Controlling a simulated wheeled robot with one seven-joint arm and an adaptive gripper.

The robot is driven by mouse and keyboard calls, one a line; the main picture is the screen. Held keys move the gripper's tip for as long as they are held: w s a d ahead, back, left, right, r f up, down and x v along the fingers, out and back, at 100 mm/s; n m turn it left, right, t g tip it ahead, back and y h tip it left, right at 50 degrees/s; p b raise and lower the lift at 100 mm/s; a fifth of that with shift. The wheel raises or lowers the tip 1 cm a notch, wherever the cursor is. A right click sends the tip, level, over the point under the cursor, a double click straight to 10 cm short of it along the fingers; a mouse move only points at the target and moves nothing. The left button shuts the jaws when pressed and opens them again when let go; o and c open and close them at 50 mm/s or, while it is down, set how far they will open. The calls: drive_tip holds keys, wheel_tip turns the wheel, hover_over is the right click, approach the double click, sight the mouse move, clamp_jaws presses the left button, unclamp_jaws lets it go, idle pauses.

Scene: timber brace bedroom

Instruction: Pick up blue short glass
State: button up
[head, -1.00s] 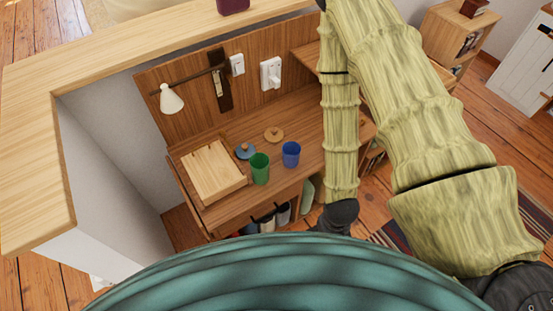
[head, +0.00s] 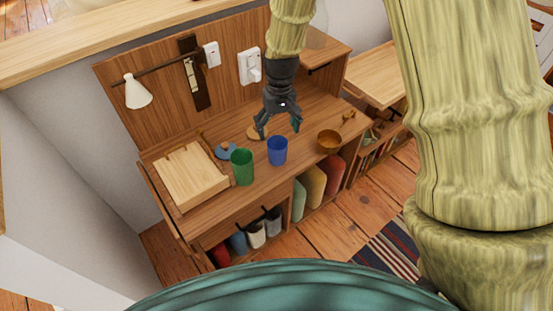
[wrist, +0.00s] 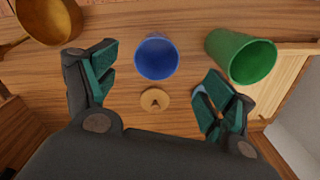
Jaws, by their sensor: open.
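The blue short glass (head: 278,151) stands upright on the wooden desk, to the right of a green glass (head: 242,167). My gripper (head: 279,130) is open and empty, pointing down just behind and above the blue glass in the head view. In the wrist view the blue glass (wrist: 157,56) lies beyond my open fingertips (wrist: 152,82), roughly between them in direction. The green glass (wrist: 240,55) is beyond the right finger there. No contact with the blue glass shows.
A wooden lid (wrist: 154,101) lies near the blue glass. A brown bowl (head: 329,140) sits to its right. A wooden box (head: 190,177) and a blue lid (head: 225,151) lie left. The desk's back panel (head: 160,65) carries a white lamp (head: 138,91).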

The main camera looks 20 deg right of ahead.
sight(277, 148)
drive_tip(key=f, duration=0.4)
drive_tip(key=shift+w+a+f, duration=0.15)
drive_tip(key=shift+w+f, duration=0.05)
drive_tip(key=shift+f, duration=0.1)
drive_tip(key=shift+d+f+p, duration=0.2)
drive_tip(key=shift+f+p, duration=0.15)
drive_tip(key=shift+f, duration=2.4)
drive_tip(key=c, duration=1.3)
